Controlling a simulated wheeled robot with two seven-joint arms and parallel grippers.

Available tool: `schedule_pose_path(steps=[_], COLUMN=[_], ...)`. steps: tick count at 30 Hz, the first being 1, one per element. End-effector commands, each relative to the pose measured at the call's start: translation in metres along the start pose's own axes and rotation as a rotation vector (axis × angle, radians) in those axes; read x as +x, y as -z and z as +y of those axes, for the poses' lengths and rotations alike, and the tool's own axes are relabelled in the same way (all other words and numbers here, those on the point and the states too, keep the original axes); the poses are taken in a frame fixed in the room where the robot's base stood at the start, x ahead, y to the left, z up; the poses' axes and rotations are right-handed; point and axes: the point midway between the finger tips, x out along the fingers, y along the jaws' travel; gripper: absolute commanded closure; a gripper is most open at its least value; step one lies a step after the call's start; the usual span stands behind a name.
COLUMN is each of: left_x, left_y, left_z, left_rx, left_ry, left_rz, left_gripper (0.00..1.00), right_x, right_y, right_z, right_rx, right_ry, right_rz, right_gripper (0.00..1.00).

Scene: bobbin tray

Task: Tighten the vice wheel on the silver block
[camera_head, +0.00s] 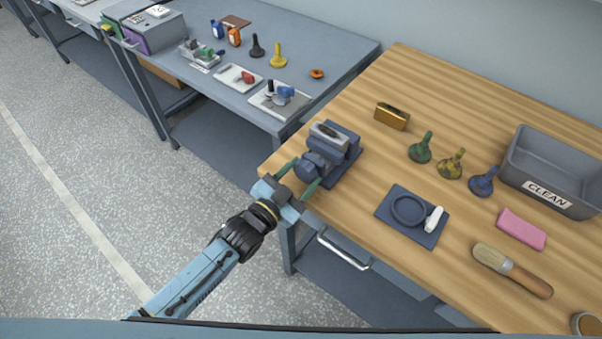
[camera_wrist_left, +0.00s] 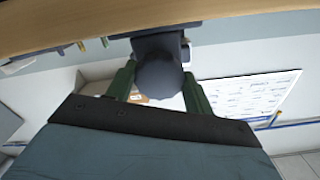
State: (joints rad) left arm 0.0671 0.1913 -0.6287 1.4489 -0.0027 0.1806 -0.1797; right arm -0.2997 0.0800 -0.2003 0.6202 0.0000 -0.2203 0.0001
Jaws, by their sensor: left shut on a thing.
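The blue-grey vice (camera_head: 345,150) stands at the left corner of the wooden bench. The silver block (camera_head: 329,131) sits at the top of the vice, between its jaws. The round dark vice wheel (camera_head: 311,165) faces my left arm; it also shows in the left wrist view (camera_wrist_left: 158,76). My left gripper (camera_head: 308,172) has its two green fingers on either side of the wheel and is shut on it. In the left wrist view the silver block is hidden. My right gripper is in neither view.
The wooden bench (camera_head: 440,90) also holds a brass block (camera_head: 392,116), several coloured bobbin-shaped pieces, a dark square plate with a ring (camera_head: 408,210), a brush (camera_head: 512,270), a pink sponge (camera_head: 522,229) and a grey CLEAN bin (camera_head: 548,190). A grey table stands behind at left.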

Motion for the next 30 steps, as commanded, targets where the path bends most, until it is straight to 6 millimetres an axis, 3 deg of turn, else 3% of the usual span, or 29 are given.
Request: schedule_pose_path(steps=[10,27,28,30], left_x=[-0.0002,-0.0002,-0.0002,-0.0002], left_y=[-0.0002,-0.0003,-0.0003,-0.0002], left_z=[0.0001,-0.0002,-0.0002,-0.0002], left_rx=[0.169,0.205,0.205,0.204], left_ry=[-0.001,-0.001,-0.001,-0.001], left_rz=[-0.001,0.0,0.0,0.0], left_gripper=[0.71,0.7,0.44,0.35], right_x=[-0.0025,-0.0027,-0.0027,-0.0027], right_y=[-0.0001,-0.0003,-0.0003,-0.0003], right_z=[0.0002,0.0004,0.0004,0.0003], right_rx=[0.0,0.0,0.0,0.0], right_ry=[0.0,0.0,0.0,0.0], right_rz=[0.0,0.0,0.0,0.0], right_gripper=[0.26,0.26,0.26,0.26])
